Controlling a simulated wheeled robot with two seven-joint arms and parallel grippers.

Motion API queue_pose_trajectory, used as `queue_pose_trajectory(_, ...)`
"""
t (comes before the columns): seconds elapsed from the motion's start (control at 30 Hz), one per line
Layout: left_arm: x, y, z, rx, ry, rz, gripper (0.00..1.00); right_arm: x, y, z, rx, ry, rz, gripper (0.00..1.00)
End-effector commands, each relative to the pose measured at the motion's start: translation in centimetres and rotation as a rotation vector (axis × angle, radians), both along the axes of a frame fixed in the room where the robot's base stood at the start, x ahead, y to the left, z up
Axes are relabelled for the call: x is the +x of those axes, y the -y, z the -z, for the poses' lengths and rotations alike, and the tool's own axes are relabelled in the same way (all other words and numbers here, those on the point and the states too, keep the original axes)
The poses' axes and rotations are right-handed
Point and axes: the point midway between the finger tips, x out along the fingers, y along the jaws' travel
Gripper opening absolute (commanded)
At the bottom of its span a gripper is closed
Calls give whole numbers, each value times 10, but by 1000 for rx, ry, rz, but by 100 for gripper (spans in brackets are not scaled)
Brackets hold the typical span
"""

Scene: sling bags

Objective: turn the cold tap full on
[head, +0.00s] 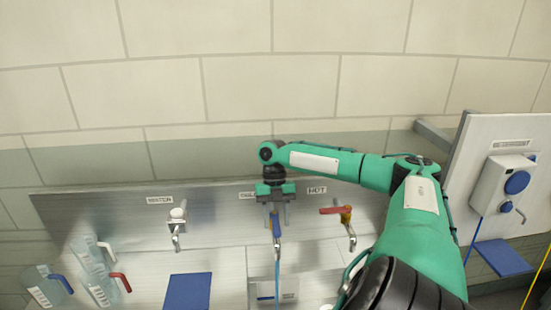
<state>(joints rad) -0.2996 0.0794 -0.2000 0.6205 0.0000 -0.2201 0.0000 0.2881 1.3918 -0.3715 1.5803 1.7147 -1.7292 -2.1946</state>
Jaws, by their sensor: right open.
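The cold tap (276,227) is on the metal back panel, under a label that my arm partly hides. Its blue lever points down in the picture, toward the camera, and a blue hose runs below it. My right gripper (276,208) is open at the top of this tap, with its fingers around or just above the lever's upper end. I cannot tell whether they touch it. The tap body is mostly hidden by the gripper. My left gripper is not in view.
The hot tap (347,221), with a red lever pointing left, is close on the right. A white tap (178,221) is on the left. Clear jugs with blue and red handles stand at far left. A blue mat (188,291) lies in front. A panel (500,150) stands at right.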

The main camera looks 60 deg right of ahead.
Motion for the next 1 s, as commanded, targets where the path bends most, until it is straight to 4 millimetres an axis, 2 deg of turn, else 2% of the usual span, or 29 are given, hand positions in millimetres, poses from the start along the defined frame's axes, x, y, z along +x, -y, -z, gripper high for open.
queue_pose_trajectory(0.1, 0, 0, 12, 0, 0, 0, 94, 6, 6, -15, -1, 7, 1, 44)
queue_pose_trajectory(0.47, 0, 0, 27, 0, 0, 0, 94, 19, 21, -66, 1, 6, 0, 44)
queue_pose_trajectory(0.5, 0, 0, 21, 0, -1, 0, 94, 19, 22, -73, 0, 4, 0, 44)
queue_pose_trajectory(0.8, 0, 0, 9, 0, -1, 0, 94, 26, 30, -100, 0, 3, 0, 44)
queue_pose_trajectory(1.0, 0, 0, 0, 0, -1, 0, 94, 30, 34, -111, 1, 3, -1, 44)
